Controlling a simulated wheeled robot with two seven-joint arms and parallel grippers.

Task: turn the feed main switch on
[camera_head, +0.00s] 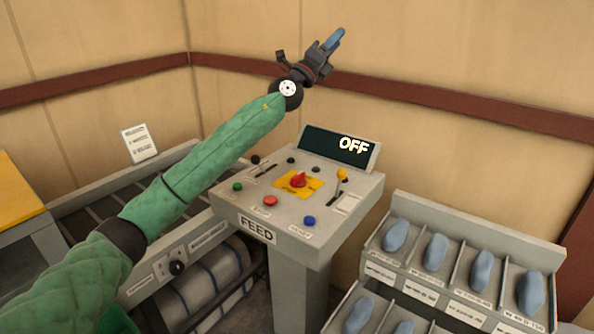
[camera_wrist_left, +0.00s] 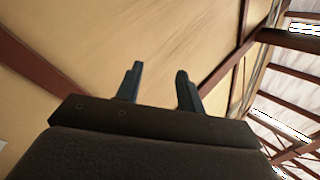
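The feed console (camera_head: 332,239) is a grey pedestal with a "FEED" label on its front. Its dark display (camera_head: 322,142) reads "OFF". A red rotary knob (camera_head: 299,181) sits on a yellow plate in the middle of the panel; it looks like the main switch, though its label is unreadable. My left gripper (camera_head: 336,39) is raised above and behind the console, clear of the panel and pointing up by the wall. In the left wrist view its two fingers (camera_wrist_left: 158,76) stand apart with nothing between them. My right gripper is not in view.
A rack (camera_head: 455,261) of blue pieces stands at right. A conveyor (camera_head: 85,213) lies at left, under my left arm.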

